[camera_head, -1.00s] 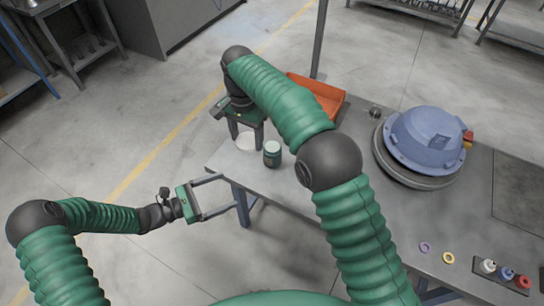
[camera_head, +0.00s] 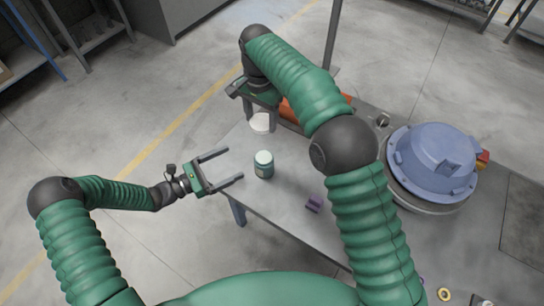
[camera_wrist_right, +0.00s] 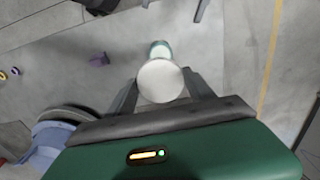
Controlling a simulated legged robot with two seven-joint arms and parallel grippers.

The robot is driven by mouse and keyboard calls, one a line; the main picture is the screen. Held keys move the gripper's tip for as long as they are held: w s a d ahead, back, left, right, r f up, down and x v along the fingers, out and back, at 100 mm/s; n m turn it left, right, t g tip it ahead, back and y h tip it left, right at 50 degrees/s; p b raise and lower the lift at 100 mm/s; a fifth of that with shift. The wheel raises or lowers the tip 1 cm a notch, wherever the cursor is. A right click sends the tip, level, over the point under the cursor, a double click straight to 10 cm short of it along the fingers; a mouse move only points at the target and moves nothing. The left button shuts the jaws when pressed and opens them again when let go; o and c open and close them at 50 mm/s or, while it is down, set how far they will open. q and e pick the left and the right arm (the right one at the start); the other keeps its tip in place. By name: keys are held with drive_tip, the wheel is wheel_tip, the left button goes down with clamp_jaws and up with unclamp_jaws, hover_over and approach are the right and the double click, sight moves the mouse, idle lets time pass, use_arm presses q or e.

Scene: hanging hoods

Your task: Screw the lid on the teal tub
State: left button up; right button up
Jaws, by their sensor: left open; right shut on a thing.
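The teal tub (camera_head: 264,170) stands upright near the left edge of the grey table, with a pale top. My right gripper (camera_head: 260,119) is shut on a round white lid (camera_head: 260,123), held apart from the tub, beyond it in the head view. In the right wrist view the lid (camera_wrist_right: 160,81) sits between my right fingertips and partly covers the tub (camera_wrist_right: 159,50). My left gripper (camera_head: 235,164) is open and empty, its two fingers pointing at the tub from the left. The nearer fingertip is close to the tub; I cannot tell whether they touch.
A purple block (camera_head: 314,204) lies on the table (camera_head: 280,205) right of the tub. An orange tray (camera_head: 290,113) is partly hidden behind my right arm. A large blue hood (camera_head: 432,160) stands at the right. A yellow ring (camera_head: 444,294) lies at the front right.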

sight(263, 163)
drive_tip(key=shift+w+d+f+b, duration=0.1)
drive_tip(key=shift+w+f+b, duration=0.2)
drive_tip(key=shift+f+b, duration=0.25)
drive_tip(key=shift+w+f+b, duration=0.3)
drive_tip(key=shift+f+b, duration=0.15)
drive_tip(key=shift+f, duration=0.2)
use_arm(q)
wheel_tip(263, 163, down, 6)
drive_tip(key=b, duration=0.4)
drive_tip(key=shift+w+r, duration=0.1)
drive_tip(key=f+b, duration=0.3)
drive_tip(key=f, duration=0.1)
drive_tip(key=shift+w+d+f+b, duration=0.1)
drive_tip(key=shift+w+b, duration=0.15)
drive_tip(key=shift+b, duration=0.15)
drive_tip(key=shift+f, duration=0.25)
use_arm(e)
drive_tip(key=f, duration=0.8)
drive_tip(key=shift+s, duration=0.2)
use_arm(q)
drive_tip(key=shift+s+r, duration=0.15)
drive_tip(key=shift+r, duration=0.15)
use_arm(e)
drive_tip(key=shift+s+r, duration=0.25)
drive_tip(key=shift+r, duration=0.05)
use_arm(q)
drive_tip(key=x, duration=1.2)
use_arm(e)
drive_tip(key=shift+w+f, duration=0.1)
